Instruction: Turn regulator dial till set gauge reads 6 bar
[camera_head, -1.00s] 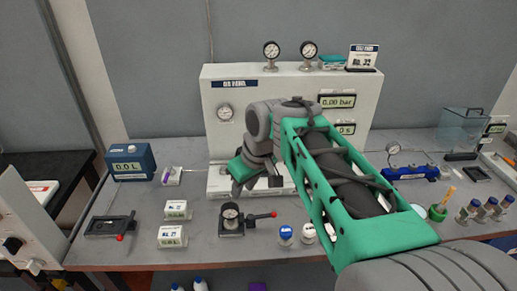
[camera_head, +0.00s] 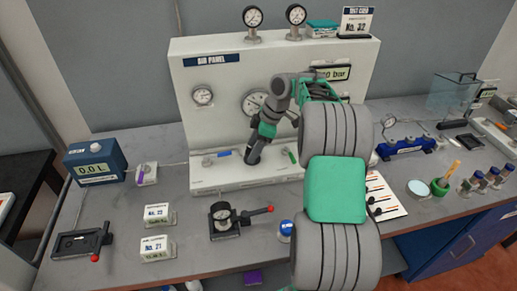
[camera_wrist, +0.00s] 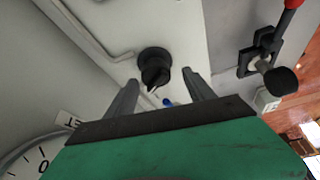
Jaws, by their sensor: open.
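The regulator dial is a black round knob with a pointed grip (camera_wrist: 154,65) on a light surface in the wrist view. My gripper (camera_wrist: 160,77) is open, its two fingers on either side of the view just short of the dial; contact cannot be told. In the head view my gripper (camera_head: 252,156) points down at the panel's lower ledge and hides the dial.
The white air panel (camera_head: 200,130) stands behind, with a small gauge (camera_head: 202,95) and a partly hidden bar display (camera_head: 334,74). A green handle (camera_head: 291,155) is close right of my gripper. A red-levered fixture (camera_head: 232,217) stands in front on the bench.

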